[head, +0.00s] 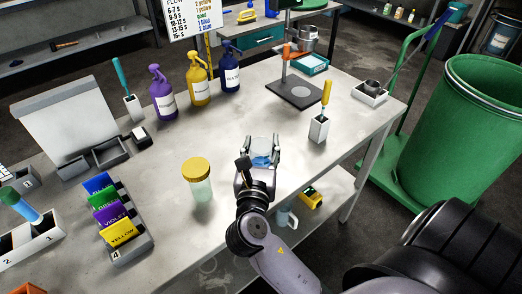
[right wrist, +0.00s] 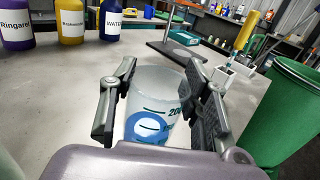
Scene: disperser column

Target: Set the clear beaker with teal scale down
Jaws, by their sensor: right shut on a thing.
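My right gripper (head: 261,152) is over the grey workbench (head: 225,130), near its front edge and right of a jar. It is shut on the clear beaker with teal scale (right wrist: 154,98). In the right wrist view the beaker stands upright between the two fingers, with teal marks and a blue patch on its wall. In the head view the fingers and wrist hide much of the beaker (head: 262,160). I cannot tell whether its base touches the bench. My left gripper is not in view.
A yellow-lidded jar (head: 198,182) stands left of the gripper. Purple (head: 162,97), yellow (head: 198,84) and navy (head: 229,72) bottles stand behind. A stand with dark base (head: 285,95) and a white holder (head: 319,129) are to the right. Bare bench lies between them.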

